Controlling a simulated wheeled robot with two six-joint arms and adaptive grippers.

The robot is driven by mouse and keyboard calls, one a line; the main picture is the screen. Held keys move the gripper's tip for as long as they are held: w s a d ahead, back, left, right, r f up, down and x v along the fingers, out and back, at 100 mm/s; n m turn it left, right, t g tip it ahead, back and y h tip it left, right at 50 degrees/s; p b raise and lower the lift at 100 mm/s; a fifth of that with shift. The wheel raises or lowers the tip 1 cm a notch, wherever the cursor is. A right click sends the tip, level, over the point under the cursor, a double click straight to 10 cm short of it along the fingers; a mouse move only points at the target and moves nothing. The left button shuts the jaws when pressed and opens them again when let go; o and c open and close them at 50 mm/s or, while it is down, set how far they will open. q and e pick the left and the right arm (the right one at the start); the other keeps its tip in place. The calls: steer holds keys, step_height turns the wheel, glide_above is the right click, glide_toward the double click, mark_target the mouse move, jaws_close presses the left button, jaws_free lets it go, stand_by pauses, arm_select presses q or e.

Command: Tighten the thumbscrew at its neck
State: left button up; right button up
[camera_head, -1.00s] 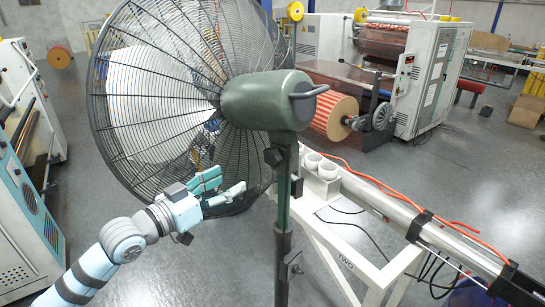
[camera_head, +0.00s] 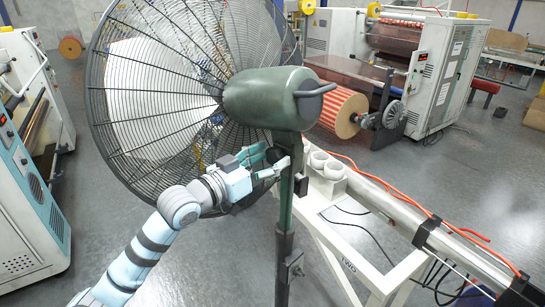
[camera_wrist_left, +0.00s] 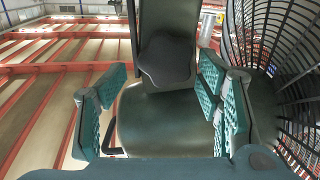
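The fan's green pole (camera_head: 284,215) stands upright under its green motor housing (camera_head: 265,97). The black thumbscrew at the neck (camera_head: 274,154) sits on the pole's left side, partly hidden by my left gripper (camera_head: 272,164). In the left wrist view the dark knob (camera_wrist_left: 167,62) shows ahead, between the open teal finger pads of the left gripper (camera_wrist_left: 158,105). The pads stand apart on either side of it, and I see no contact. The motor housing (camera_wrist_left: 155,130) fills the wrist view below the knob. My right gripper is not in view.
The round wire fan guard (camera_head: 130,110) is close beside the left arm and also at the right of the wrist view (camera_wrist_left: 285,60). A white frame (camera_head: 345,262) with a long tube and orange hoses stands right of the pole. Machines stand farther back.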

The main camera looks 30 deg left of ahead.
arm_select(q)
steer(key=shift+a, duration=0.1)
steer(key=c, duration=0.3)
steer(key=shift+w+a+f, duration=0.1)
steer(key=shift+w+f, duration=0.05)
steer(key=shift+w, duration=0.15)
steer(key=c, duration=0.3)
steer(key=shift+w+f, duration=0.1)
steer(key=c, duration=0.4)
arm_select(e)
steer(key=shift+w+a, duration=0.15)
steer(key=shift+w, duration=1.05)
